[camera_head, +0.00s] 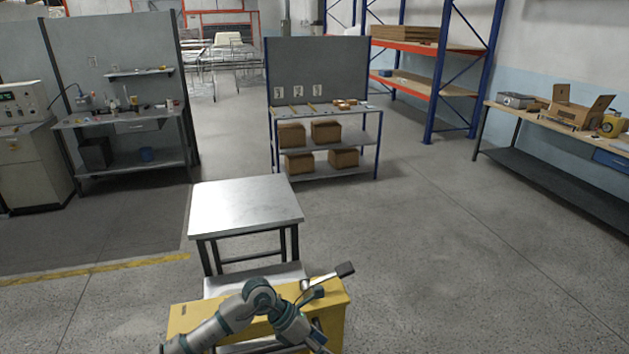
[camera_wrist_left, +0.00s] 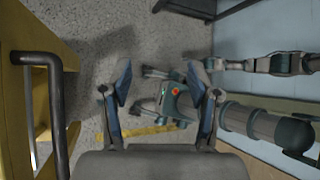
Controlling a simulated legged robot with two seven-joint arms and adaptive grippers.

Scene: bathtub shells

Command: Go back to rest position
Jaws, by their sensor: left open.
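My left arm (camera_head: 235,312) comes in from the bottom left of the head view, bends at a teal joint and reaches down over a yellow frame or cart. Behind the fingers are parts of my own body and arm links, with the floor beyond. My right gripper is not visible in either view.
The yellow cart (camera_head: 335,308) is close to my arm; its yellow frame (camera_wrist_left: 48,42) and dark bar fill the wrist view's left side. A bare metal table (camera_head: 245,205) stands ahead. A shelf unit with boxes (camera_head: 325,130) is beyond. Floor at right is clear.

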